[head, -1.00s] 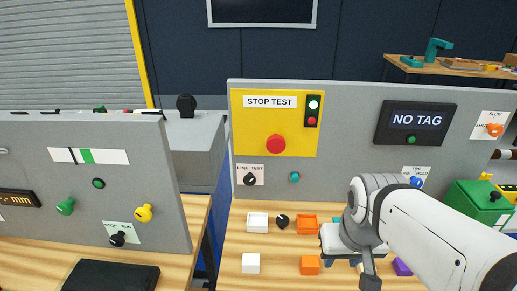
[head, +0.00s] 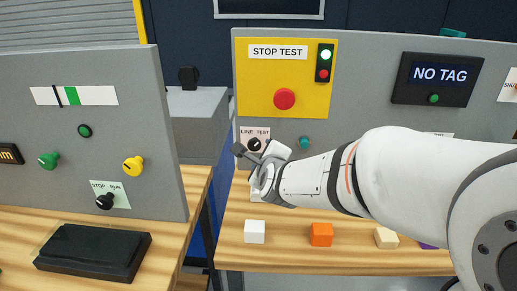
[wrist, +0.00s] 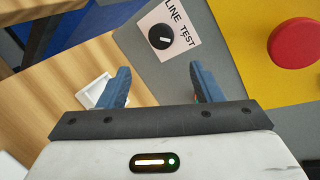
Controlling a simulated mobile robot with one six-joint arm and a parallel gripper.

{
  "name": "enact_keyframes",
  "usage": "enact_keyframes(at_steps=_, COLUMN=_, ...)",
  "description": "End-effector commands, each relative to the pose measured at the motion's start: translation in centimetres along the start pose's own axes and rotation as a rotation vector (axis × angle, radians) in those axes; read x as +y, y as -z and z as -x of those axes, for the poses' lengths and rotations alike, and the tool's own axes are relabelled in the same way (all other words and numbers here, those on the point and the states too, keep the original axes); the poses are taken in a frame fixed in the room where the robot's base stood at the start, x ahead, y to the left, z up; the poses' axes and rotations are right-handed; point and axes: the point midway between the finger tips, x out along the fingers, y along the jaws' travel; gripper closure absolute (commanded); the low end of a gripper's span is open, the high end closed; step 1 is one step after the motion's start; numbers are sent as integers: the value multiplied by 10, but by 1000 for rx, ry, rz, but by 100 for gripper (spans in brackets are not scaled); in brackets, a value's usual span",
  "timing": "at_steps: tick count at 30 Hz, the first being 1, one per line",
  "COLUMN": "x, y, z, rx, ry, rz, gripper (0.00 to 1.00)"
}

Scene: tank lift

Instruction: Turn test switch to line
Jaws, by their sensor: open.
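The test switch (head: 254,144) is a black round knob on a pale plate marked LINE and TEST, low on the grey panel under the yellow STOP TEST plate. In the wrist view the knob (wrist: 160,36) shows a white pointer line; its plate appears tilted, and I cannot surely tell which label the pointer marks. My gripper (head: 254,155) is just in front of the plate and partly covers its lower part. In the wrist view my gripper (wrist: 160,85) is open and empty, its blue fingers apart, with the knob ahead between and beyond the fingertips, not touched.
A red stop button (head: 284,99) is right of the switch, and a teal button (head: 305,143) is close beside it. White (head: 254,232) and orange (head: 321,234) blocks sit on the wooden bench below. The NO TAG display (head: 440,78) is further right.

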Motion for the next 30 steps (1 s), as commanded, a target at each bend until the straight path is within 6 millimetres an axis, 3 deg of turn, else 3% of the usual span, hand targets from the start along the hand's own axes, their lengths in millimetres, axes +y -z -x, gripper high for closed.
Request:
enact_keyframes(at_steps=1, x=19, y=1, z=-18, rx=-14, ry=58, rz=-141, gripper=41)
enact_keyframes(at_steps=4, x=25, y=-4, z=-34, rx=-52, ry=182, rz=-414, gripper=41)
enact_keyframes(at_steps=9, x=32, y=-8, z=-46, rx=-124, ry=326, rz=-727, gripper=41)
enact_keyframes(at_steps=12, x=33, y=-8, z=-47, rx=-152, ry=368, rz=-819, gripper=41)
enact_keyframes(at_steps=17, x=27, y=-9, z=-57, rx=-166, ry=391, rz=-863, gripper=41)
enact_keyframes(at_steps=30, x=1, y=-8, z=-113, rx=-164, ry=390, rz=-860, gripper=41)
